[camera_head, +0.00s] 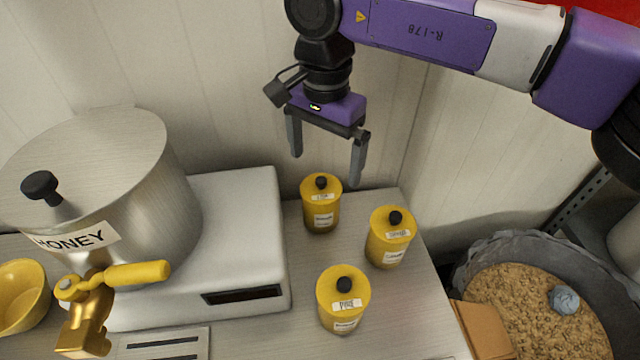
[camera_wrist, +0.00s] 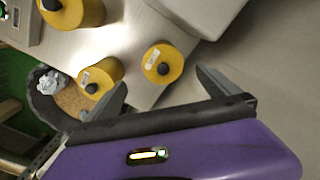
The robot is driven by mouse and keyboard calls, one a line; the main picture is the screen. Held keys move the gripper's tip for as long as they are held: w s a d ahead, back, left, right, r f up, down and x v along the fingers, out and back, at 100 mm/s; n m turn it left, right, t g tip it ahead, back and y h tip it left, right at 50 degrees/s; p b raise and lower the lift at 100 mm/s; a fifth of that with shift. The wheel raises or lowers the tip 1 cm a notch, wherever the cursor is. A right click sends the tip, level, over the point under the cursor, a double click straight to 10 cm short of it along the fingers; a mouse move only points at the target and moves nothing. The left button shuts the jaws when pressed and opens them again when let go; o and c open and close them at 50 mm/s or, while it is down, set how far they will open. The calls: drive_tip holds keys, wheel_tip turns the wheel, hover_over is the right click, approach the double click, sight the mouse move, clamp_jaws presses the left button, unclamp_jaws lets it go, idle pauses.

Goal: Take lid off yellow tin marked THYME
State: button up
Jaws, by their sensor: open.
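Three yellow tins, each with a yellow lid, a black knob and white labels, stand upright on the metal counter. They are a back tin (camera_head: 311,205), a right tin (camera_head: 379,247) and a front tin (camera_head: 329,297). The lettering is too small for me to tell surely which is marked THYME. My gripper (camera_head: 327,170) is open and empty, pointing down above the back tin and apart from it. In the wrist view, the back tin (camera_wrist: 174,55) shows between my fingertips (camera_wrist: 161,79). The right tin (camera_wrist: 104,68) and front tin (camera_wrist: 86,12) are further left. All lids appear seated.
A large steel pot marked HONEY (camera_head: 150,205) with a brass tap (camera_head: 92,315) stands left on a grey base unit (camera_head: 240,230). A yellow bowl (camera_head: 22,300) is at far left. A grey tub (camera_head: 480,262) of brown crumbs is right of the counter (camera_head: 410,320). A wall stands behind.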

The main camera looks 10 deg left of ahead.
sight(321, 179)
drive_tip(key=shift+a+f+p, duration=0.15)
drive_tip(key=shift+f+p, duration=0.25)
drive_tip(key=shift+f, duration=1.1)
drive_tip(key=shift+a+f+p, duration=0.15)
drive_tip(key=shift+f+p, duration=0.2)
drive_tip(key=shift+f, duration=1.1)
drive_tip(key=shift+c, duration=0.2)
drive_tip(key=c, duration=1.4)
